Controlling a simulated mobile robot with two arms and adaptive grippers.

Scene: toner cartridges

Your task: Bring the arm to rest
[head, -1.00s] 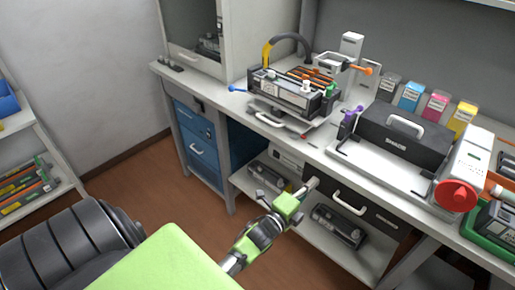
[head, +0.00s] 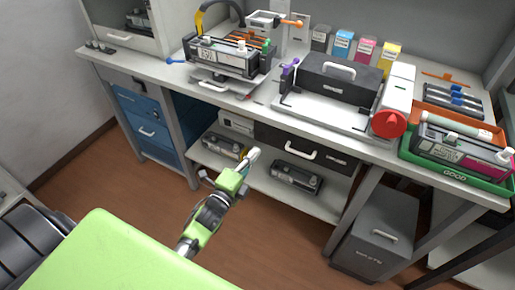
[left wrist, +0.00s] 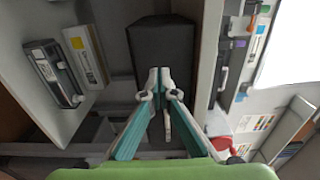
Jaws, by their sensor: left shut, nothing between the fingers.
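My left gripper (head: 250,160) is in front of the workbench, below its top and close to the lower shelf. Its fingers are together and hold nothing. In the left wrist view the closed fingertips (left wrist: 159,72) are in front of a dark drawer front (left wrist: 160,50). The same dark drawer (head: 300,148), with a pale handle, shows in the head view to the right of the gripper. My right gripper is in neither view now.
The workbench top (head: 150,66) carries a cartridge fixture (head: 222,55), a black case (head: 338,78) and a green tray (head: 455,180) with a cartridge. Cartridges (head: 296,176) lie on the lower shelf. A grey bin (head: 380,235) stands on the floor. Brown floor is clear in front.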

